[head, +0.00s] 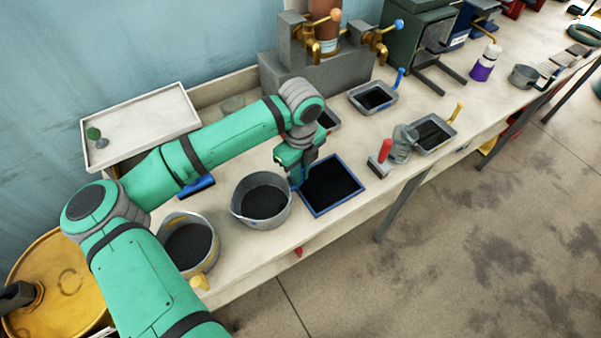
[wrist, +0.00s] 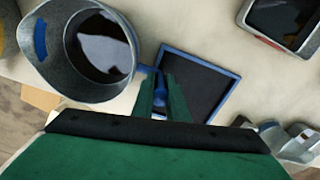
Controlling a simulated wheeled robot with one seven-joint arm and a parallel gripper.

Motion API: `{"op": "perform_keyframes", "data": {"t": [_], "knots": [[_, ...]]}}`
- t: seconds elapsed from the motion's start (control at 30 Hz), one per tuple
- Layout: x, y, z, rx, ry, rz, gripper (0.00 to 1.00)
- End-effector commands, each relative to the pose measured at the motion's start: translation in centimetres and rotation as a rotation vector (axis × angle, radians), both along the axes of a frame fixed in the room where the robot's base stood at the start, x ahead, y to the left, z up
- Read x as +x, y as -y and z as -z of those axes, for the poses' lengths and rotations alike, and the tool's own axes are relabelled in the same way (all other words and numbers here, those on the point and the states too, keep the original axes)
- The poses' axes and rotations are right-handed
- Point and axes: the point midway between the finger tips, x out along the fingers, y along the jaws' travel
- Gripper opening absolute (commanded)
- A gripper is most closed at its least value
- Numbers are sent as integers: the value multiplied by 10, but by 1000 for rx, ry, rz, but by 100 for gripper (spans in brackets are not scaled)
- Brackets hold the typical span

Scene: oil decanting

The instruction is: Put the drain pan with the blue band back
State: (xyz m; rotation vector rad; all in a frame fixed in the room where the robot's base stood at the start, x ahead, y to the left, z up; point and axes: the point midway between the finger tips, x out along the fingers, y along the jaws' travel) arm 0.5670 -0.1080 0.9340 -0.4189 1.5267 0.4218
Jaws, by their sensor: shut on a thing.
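The drain pan with the blue band is a round grey pan (head: 262,184) with dark liquid inside, upright at the bench's front. Its blue band (wrist: 40,40) shows on the pan wall in the wrist view. My gripper (head: 298,172) is at the pan's right side, shut on its blue handle. In the wrist view the fingers (wrist: 162,90) hide most of that handle. A dark square with a blue border (head: 332,186) lies right beside the pan and my gripper. Whether the pan touches the bench I cannot tell.
A similar pan with a yellow handle (head: 190,245) stands to the left. A red-handled block (head: 380,160) and a glass jar (head: 403,146) stand right of the square. Rectangular trays with a blue handle (head: 373,97) and a yellow handle (head: 435,133) are farther right.

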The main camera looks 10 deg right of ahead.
Motion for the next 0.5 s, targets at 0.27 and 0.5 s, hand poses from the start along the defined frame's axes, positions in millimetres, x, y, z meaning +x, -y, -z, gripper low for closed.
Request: {"op": "perform_keyframes", "data": {"t": [0.27, 0.5], "knots": [[0, 1, 3, 0, 0, 2, 32], [0, 1, 2, 0, 0, 2, 32]]}}
